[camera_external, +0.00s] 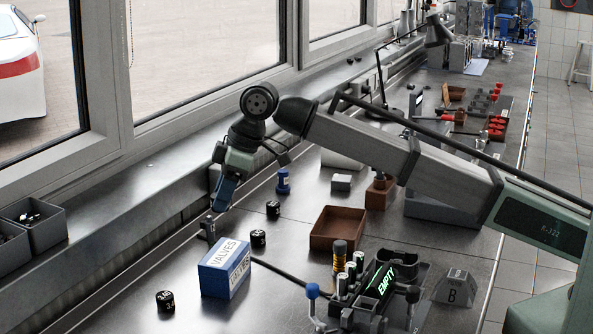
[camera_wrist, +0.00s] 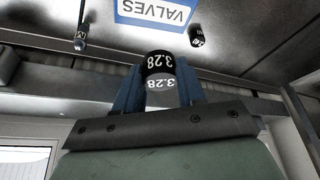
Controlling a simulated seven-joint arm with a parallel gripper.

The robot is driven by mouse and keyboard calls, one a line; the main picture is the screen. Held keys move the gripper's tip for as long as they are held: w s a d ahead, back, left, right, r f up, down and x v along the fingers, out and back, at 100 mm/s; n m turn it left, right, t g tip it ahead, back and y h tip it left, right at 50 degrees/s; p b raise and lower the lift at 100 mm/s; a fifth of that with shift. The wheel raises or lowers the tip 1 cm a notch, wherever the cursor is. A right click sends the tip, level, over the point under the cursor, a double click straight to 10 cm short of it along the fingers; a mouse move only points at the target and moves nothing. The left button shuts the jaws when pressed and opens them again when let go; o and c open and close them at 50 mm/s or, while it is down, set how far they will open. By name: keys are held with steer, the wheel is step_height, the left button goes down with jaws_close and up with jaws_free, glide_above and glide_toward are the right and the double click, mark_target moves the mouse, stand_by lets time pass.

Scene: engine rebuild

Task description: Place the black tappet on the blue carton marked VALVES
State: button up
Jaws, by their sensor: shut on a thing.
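My gripper (camera_external: 222,195) hangs over the bench near the window ledge, above and behind the carton. In the wrist view its blue fingers (camera_wrist: 158,92) are shut on a black tappet (camera_wrist: 158,63) with white 3.28 markings and a grey end. The held tappet cannot be made out in the external view. The blue carton marked VALVES (camera_external: 225,268) stands on the bench with a white label; its top looks bare. It also shows at the top edge of the wrist view (camera_wrist: 155,10), cut off and apart from the tappet.
Other black tappets stand on the bench: one left of the carton (camera_external: 165,301), one behind it (camera_external: 258,239), one farther back (camera_external: 273,209). A brown tray (camera_external: 313,236) and a fixture with an EMPTY display (camera_external: 381,283) stand right.

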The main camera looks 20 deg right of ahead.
mark_target(220, 253)
steer(key=shift+f, duration=4.9)
steer(key=shift+f, duration=0.15)
steer(key=o, duration=1.1)
steer(key=shift+c, duration=0.2)
steer(key=v, duration=1.2)
steer(key=shift+w, duration=0.1)
